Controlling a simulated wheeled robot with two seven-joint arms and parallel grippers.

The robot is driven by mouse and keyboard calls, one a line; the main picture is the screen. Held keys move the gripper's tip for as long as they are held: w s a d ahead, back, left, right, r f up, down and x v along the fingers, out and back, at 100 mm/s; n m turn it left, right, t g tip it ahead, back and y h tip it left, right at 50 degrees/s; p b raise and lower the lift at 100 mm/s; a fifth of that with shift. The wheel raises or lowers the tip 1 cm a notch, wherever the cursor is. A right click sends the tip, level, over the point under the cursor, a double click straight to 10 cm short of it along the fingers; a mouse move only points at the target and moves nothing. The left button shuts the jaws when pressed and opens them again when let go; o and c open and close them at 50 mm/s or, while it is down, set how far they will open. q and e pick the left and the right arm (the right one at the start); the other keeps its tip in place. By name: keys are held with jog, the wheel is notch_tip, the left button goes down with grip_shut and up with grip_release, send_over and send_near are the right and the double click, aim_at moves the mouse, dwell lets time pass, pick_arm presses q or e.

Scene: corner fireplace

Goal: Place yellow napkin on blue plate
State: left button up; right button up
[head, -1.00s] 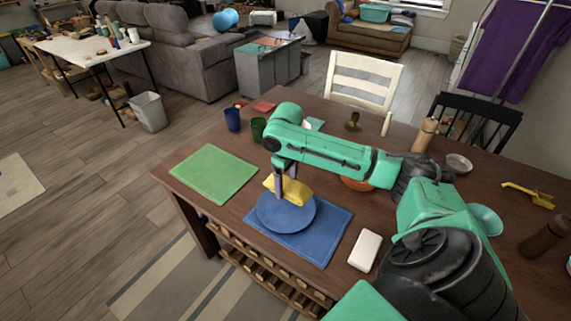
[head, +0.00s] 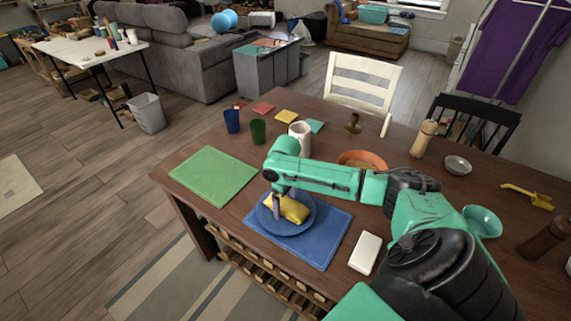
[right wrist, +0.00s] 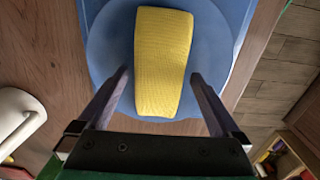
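The folded yellow napkin (head: 291,208) lies on the blue plate (head: 305,227), which sits on a blue placemat (head: 326,245) at the table's front edge. In the right wrist view the napkin (right wrist: 163,62) rests across the plate (right wrist: 110,45). My right gripper (right wrist: 160,82) is open and empty, with its fingers spread wider than the napkin and a gap on each side. In the head view the right gripper (head: 277,202) is low over the plate at the napkin's left end, partly hiding it. My left gripper is not in view.
A green placemat (head: 213,175) lies to the left. A white mug (head: 300,138), an orange bowl (head: 363,160), blue cup (head: 232,121) and green cup (head: 258,131) stand behind. A white block (head: 365,252) lies right of the blue placemat. Chairs stand behind the table.

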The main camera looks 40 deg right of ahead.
aim_at(285, 203)
notch_tip(285, 203, up, 13)
jog(key=shift+f, duration=0.2)
dwell(0.6)
